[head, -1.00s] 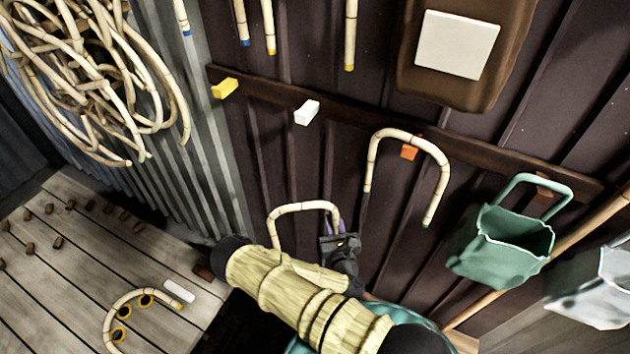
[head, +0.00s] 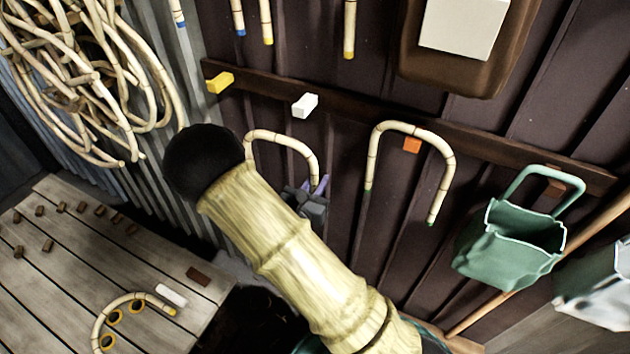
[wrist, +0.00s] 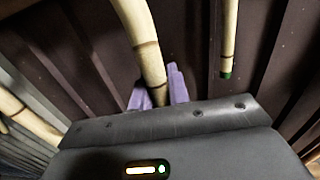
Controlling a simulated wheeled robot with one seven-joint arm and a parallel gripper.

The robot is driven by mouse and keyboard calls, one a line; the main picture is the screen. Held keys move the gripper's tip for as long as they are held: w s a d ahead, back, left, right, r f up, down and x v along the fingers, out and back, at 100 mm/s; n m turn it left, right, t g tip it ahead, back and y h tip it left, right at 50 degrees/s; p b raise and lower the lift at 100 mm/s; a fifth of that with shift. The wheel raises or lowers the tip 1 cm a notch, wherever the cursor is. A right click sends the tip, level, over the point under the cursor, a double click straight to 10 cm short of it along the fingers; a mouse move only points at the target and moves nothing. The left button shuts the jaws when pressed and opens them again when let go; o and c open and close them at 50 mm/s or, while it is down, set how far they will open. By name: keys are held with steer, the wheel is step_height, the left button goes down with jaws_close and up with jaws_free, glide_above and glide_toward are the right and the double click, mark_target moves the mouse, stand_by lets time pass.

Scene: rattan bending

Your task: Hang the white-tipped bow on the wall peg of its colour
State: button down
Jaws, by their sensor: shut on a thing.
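My gripper (head: 318,186), with purple finger pads, is shut on one leg of a pale, arched cane bow (head: 284,138). The bow's arch is up, and in the head view it lies just below the white peg (head: 305,105), with a visible gap. In the wrist view the held leg (wrist: 142,45) runs down between the pads (wrist: 158,92). Its gripped end is hidden there, and my arm covers the other leg's lower part in the head view, so I cannot see the tip colour.
A green-tipped bow (head: 443,185) hangs at the orange peg (head: 412,145), right of my gripper. A yellow peg (head: 219,82) is on the left of the rail (head: 360,117). A green bucket (head: 508,250) hangs at right. Another bow (head: 101,320) lies on the bench (head: 60,270).

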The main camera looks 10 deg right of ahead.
mark_target(317, 176)
steer(key=s+r+m+g+h+b, duration=0.1)
steer(key=r, duration=0.1)
steer(key=s+r+m+g+h, duration=0.1)
steer(key=r, duration=0.1)
steer(key=s+a+r+m+h+b, duration=0.1)
steer(key=s+r, duration=0.1)
steer(key=r, duration=0.1)
steer(key=shift+s+g+b, duration=0.1)
steer(key=shift+g+b, duration=0.25)
steer(key=shift+g, duration=0.05)
steer(key=shift+s+r, duration=0.2)
steer(key=shift+s, duration=0.1)
steer(key=shift+w+d, duration=0.15)
steer(key=shift+d, duration=0.05)
steer(key=w+d+f+b, duration=0.1)
steer(key=w+d+b, duration=0.1)
steer(key=w+d, duration=0.4)
steer(key=shift+w+f, duration=0.4)
steer(key=shift+w, duration=1)
steer(key=shift+d, duration=0.1)
